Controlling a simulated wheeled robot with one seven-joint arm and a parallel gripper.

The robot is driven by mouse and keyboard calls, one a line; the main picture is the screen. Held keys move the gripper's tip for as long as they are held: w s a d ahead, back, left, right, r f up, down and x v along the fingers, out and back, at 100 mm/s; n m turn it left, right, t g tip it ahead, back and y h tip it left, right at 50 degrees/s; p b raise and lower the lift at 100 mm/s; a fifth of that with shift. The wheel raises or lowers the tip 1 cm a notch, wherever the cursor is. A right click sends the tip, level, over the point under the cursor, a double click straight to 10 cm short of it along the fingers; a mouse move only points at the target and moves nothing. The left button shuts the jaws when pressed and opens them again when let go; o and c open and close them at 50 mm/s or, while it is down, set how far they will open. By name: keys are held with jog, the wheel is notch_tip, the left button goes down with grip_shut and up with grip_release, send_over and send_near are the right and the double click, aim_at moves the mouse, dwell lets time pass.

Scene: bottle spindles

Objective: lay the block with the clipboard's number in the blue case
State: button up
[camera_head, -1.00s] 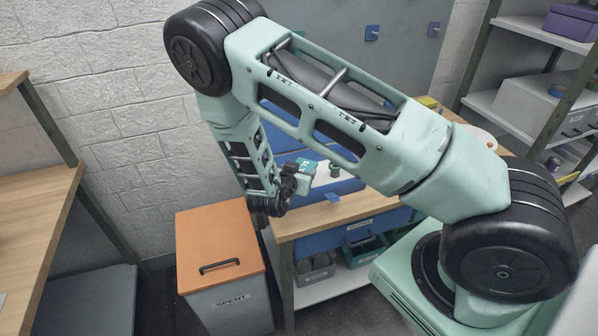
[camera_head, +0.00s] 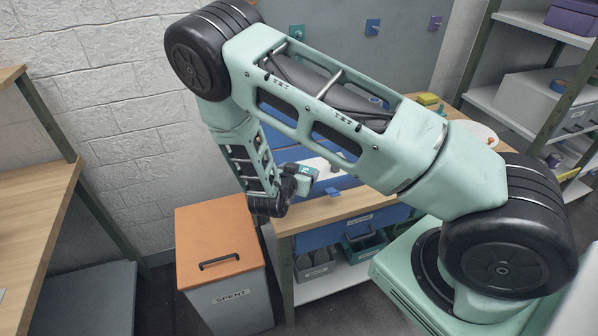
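My gripper (camera_head: 289,187) hangs at the end of my arm, over the left part of the workbench. It appears shut on a small teal-and-grey block (camera_head: 304,173) with pale marks on its teal face, too small to read. The block is held above the bench. Blue surfaces (camera_head: 343,156) behind my gripper and arm may be the blue case; my arm covers much of them, so I cannot tell its shape or whether it is open. I cannot make out a clipboard.
A grey bin with an orange lid (camera_head: 216,230), labelled SPENT, stands left of the workbench (camera_head: 352,204). A blue drawer (camera_head: 322,235) is under the benchtop. A wooden table (camera_head: 35,215) is at left. Shelving (camera_head: 520,110) stands at right.

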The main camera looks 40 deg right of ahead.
jog(key=shift+r, duration=0.15)
jog(key=shift+r+p, duration=0.3)
jog(key=shift+p, duration=0.05)
jog(key=shift+r+p, duration=0.5)
jog(key=shift+r, duration=0.05)
jog(key=s+a+r+n+g+y+b, duration=0.1)
jog(key=s+a+r+n+y, duration=0.3)
jog(key=a, duration=0.6)
jog(key=s+a+r+n+y+b, duration=0.1)
jog(key=s+a+r+n+y, duration=0.3)
jog(key=a, duration=0.6)
jog(key=s+a+r+g+y+b, duration=0.1)
jog(key=s+a+r+y+b, duration=0.15)
jog(key=a+y, duration=0.55)
jog(key=s+a+r+n+g+h, duration=0.1)
jog(key=s+a+r+n+g, duration=0.15)
jog(key=s, duration=0.25)
jog(key=s+a+r+n+g, duration=0.1)
jog(key=s+r+n, duration=0.2)
jog(key=s, duration=0.2)
jog(key=s+d+r+n+g+h, duration=0.2)
jog(key=s+d+r+n+h, duration=0.1)
jog(key=s+d+n, duration=0.2)
jog(key=s+d, duration=0.2)
jog(key=s, duration=0.1)
jog(key=shift+s+d+r+p, duration=0.15)
jog(key=shift+s+r+p, duration=0.15)
jog(key=shift+p, duration=0.1)
